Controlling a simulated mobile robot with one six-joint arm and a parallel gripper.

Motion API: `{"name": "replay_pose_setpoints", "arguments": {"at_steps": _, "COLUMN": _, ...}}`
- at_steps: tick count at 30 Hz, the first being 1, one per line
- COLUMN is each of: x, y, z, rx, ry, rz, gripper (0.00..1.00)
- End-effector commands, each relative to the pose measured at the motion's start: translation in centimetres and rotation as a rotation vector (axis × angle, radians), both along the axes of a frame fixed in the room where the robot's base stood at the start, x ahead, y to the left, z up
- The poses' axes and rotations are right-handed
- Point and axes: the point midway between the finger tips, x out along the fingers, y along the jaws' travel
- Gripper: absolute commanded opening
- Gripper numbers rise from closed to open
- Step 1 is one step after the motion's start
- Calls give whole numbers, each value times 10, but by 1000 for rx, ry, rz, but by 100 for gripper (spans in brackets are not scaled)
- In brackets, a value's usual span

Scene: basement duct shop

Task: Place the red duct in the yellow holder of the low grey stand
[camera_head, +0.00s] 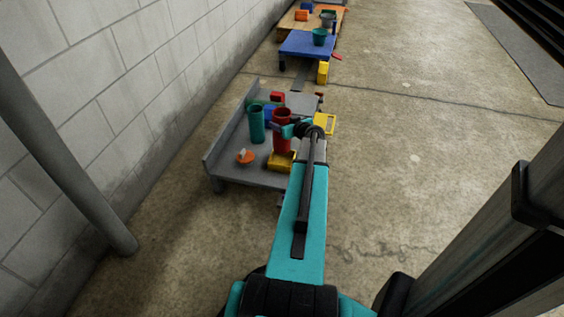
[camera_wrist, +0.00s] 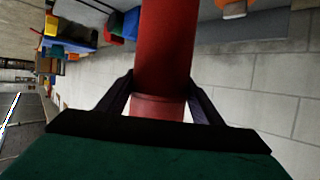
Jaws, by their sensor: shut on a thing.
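The red duct (camera_head: 283,138) is an upright tube over the low grey stand in the head view. My gripper (camera_head: 289,130) is shut on it. In the wrist view the red duct (camera_wrist: 165,50) runs between the two dark fingers of my gripper (camera_wrist: 160,105). A yellow holder (camera_head: 281,161) is on the low grey stand (camera_head: 231,171), just below the duct's lower end. I cannot tell whether the duct is inside the holder or just above it. Another yellow frame-like piece (camera_head: 325,123) shows at the stand's right edge.
A teal tube (camera_head: 257,124) stands left of the duct. An orange piece with a white top (camera_head: 244,156) lies near the stand's front. Blue (camera_head: 270,112) and red (camera_head: 278,97) items are behind. A blue table (camera_head: 303,43) stands farther back; a block wall is left.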

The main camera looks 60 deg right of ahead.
Motion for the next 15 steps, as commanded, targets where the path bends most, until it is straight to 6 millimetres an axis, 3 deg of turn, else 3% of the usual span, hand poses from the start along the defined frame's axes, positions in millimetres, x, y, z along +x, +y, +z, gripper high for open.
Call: {"name": "replay_pose_setpoints", "arguments": {"at_steps": 15, "x": 0, "y": 0, "z": -49, "rx": 0, "ry": 0, "rz": -1, "gripper": 7}}
